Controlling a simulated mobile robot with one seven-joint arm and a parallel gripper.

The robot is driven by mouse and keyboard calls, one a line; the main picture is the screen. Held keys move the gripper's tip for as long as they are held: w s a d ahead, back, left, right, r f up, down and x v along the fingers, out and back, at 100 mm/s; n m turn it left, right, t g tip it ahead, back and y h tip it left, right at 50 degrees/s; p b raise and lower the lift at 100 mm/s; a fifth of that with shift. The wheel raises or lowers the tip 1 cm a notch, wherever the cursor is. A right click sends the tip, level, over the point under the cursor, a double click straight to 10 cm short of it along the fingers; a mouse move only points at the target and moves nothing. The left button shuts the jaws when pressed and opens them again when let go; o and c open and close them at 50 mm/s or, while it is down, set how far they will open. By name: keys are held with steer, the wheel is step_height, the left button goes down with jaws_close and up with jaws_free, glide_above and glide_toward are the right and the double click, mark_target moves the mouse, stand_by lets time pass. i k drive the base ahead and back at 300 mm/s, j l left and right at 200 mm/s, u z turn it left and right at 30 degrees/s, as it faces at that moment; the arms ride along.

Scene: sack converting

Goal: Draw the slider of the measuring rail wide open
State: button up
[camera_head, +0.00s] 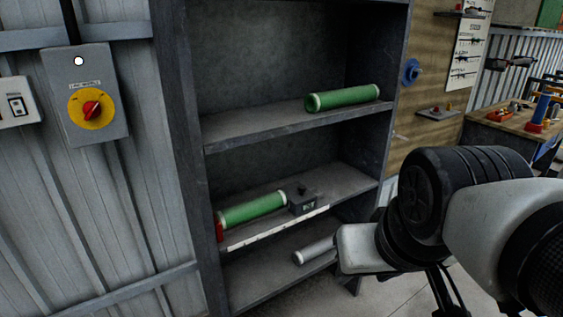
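The measuring rail (275,229) is a pale strip with scale marks along the front edge of a middle shelf in the dark rack. A red block (219,228) stands at its left end. The slider (302,205) looks to be the small dark grey box with a black knob on top, toward the rail's right part. A green roll with pale ends (252,210) lies behind the rail, between the red block and the slider. My arm comes in from the right, its white and black links right of the rail. My gripper's fingers do not show.
The grey rack (190,150) has upright sides. Another green roll (343,98) lies on the shelf above, and a grey roll (316,250) lies below. A yellow and red switch box (88,135) hangs at left. A cluttered workbench (510,131) stands at right.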

mark_target(301, 199)
steer(key=i+l, duration=0.15)
steer(key=i, duration=0.4)
steer(key=i+l+z, duration=0.15)
steer(key=i, duration=0.45)
